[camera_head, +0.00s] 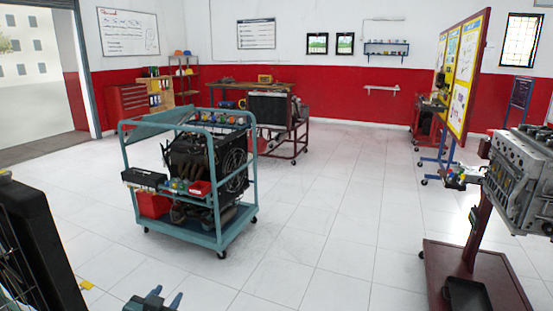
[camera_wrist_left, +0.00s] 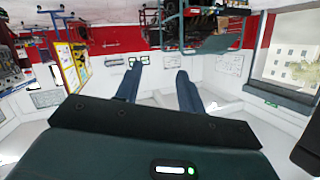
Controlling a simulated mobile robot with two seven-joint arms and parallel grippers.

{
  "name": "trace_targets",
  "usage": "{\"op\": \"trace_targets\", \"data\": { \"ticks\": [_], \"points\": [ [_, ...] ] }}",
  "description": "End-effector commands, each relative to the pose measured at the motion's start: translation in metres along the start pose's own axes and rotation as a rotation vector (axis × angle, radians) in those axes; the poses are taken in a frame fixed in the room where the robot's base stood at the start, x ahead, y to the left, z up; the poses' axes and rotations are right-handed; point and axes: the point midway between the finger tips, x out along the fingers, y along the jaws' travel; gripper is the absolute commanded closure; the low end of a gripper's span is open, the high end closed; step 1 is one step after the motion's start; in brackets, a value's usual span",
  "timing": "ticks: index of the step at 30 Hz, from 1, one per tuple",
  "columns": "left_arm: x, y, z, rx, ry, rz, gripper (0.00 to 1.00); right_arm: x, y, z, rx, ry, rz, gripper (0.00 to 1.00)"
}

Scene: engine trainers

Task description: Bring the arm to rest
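My left gripper (camera_head: 166,296) shows at the bottom edge of the head view, low over the white floor. In the left wrist view its two blue-grey fingers (camera_wrist_left: 159,70) stand apart with nothing between them. The gripper is open and empty and touches nothing that I can see. The rest of the left arm is out of the head view. My right gripper is in neither view.
A teal cart (camera_head: 222,237) loaded with parts stands ahead. An engine (camera_head: 524,170) on a red stand (camera_head: 462,258) is at the right. A black object (camera_head: 38,245) is close at the left. The floor (camera_head: 330,235) between cart and stand is clear.

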Motion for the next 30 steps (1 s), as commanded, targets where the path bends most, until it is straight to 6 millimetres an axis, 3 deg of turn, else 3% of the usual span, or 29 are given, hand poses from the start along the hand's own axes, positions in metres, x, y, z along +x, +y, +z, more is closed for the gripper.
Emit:
{"op": "trace_targets", "data": {
  "ticks": [1, 6, 12, 15, 20, 30],
  "points": [
    [-0.022, 0.027, 0.027, -0.015, -0.036, 0.041, 0.61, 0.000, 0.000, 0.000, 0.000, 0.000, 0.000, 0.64],
    [-0.105, 0.103, 0.090, -0.082, -0.139, 0.159, 0.61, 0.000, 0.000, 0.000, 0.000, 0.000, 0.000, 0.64],
    [-0.195, 0.159, 0.124, -0.172, -0.241, 0.247, 0.61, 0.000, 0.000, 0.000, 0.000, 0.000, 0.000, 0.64],
    [-0.221, 0.172, 0.129, -0.201, -0.270, 0.267, 0.61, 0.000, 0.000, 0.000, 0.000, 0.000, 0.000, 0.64],
    [-0.237, 0.179, 0.131, -0.219, -0.287, 0.278, 0.61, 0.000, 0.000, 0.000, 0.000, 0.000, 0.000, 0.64],
    [-0.237, 0.179, 0.132, -0.218, -0.288, 0.278, 0.61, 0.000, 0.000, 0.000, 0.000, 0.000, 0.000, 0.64]
  ]
}}
